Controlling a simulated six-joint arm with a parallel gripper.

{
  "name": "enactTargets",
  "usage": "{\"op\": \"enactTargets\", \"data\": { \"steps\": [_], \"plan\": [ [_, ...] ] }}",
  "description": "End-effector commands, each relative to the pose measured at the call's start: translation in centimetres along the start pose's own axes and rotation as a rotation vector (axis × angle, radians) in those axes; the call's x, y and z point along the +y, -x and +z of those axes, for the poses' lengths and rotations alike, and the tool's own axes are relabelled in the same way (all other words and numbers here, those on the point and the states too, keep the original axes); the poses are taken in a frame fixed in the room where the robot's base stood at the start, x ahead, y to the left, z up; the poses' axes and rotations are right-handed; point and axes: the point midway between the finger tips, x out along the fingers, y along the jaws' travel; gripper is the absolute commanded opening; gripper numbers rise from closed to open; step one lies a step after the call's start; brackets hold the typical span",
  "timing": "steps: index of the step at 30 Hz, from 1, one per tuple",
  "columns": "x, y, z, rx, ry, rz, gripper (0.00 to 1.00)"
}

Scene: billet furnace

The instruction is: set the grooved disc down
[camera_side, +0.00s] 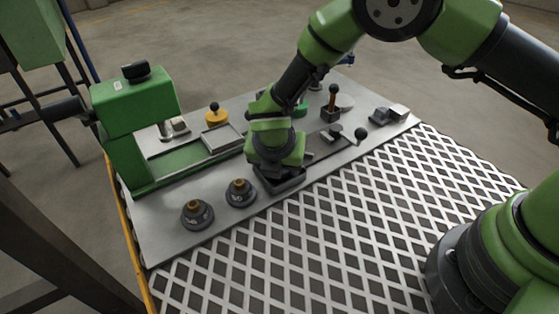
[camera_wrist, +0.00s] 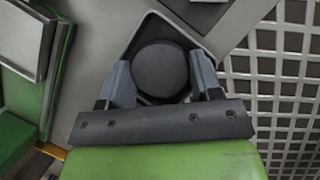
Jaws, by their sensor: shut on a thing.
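In the wrist view my gripper (camera_wrist: 162,80) is shut on a round dark disc (camera_wrist: 161,68), one finger on each side of it. The disc is over or inside a dark square tray (camera_wrist: 148,22) with a light rim; I cannot tell whether it touches the tray floor. The disc's groove does not show from above. In the side view my gripper (camera_side: 279,175) points down at the same tray (camera_side: 290,184) near the plate's front edge, and it hides the disc.
Two dark round pieces with brass tops (camera_side: 197,213) (camera_side: 241,192) stand left of the tray. A green press (camera_side: 135,110) stands at the left end. A black-knobbed lever (camera_side: 361,134) and grey blocks (camera_side: 389,114) lie to the right. White lattice (camera_side: 330,240) covers the front.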

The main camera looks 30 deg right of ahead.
Motion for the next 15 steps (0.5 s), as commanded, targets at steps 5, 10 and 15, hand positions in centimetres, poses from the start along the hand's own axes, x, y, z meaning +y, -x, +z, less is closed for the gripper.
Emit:
{"op": "enactTargets", "data": {
  "steps": [5,10,15],
  "plan": [
    [-0.35,-1.14,-0.68,0.011,0.013,-0.008,0.19],
    [-0.44,-1.27,-0.74,0.012,0.012,-0.01,0.65],
    [-0.49,-1.24,-0.74,0.013,0.013,-0.012,0.69]
  ]
}}
